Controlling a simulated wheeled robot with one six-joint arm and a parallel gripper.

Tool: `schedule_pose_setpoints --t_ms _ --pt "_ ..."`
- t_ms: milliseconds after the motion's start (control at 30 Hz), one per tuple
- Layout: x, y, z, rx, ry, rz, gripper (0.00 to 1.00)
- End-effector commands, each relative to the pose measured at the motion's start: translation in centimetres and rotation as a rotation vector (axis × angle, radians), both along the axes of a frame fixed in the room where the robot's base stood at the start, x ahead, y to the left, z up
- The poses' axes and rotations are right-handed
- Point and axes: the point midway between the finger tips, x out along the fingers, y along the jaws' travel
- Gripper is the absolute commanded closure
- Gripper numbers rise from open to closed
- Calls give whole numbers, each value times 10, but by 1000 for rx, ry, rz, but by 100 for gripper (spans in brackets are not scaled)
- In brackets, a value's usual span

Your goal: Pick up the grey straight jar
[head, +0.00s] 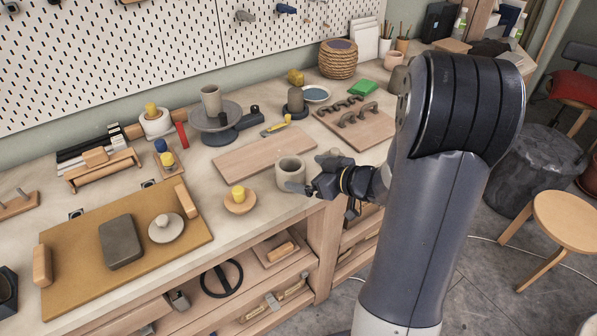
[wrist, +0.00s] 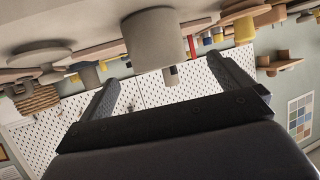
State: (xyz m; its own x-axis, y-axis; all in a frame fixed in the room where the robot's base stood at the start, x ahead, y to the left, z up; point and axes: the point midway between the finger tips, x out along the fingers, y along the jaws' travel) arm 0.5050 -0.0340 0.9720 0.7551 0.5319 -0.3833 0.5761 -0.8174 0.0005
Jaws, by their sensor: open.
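The grey straight jar (head: 290,172) stands upright near the front edge of the workbench (head: 254,222). It has an open top and plain straight sides. My gripper (head: 305,175) is at the jar's right side, low over the bench edge, with one dark finger overlapping the jar's lower right in the head view. The wrist view is upside down; there the jar (wrist: 153,35) lies ahead, between the lines of the two spread fingers (wrist: 163,72). The jaws are open and empty. Whether a finger touches the jar is unclear.
A wooden disc with a yellow piece (head: 239,200) sits just left of the jar. A wooden board (head: 264,152) lies behind it. A board with dark handles (head: 372,130) is at the back right.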

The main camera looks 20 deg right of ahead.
Motion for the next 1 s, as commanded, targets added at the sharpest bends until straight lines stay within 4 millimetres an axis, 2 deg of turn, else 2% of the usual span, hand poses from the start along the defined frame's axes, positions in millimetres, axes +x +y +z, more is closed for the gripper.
schedule_pose_setpoints --t_ms 267,600,867,1000 --pt "19 13 -10 -1 1 0 2" --pt "52 34 -29 0 0 -1 2" --pt "54 35 -30 0 0 -3 2" --pt "54 35 -30 0 0 -3 11"
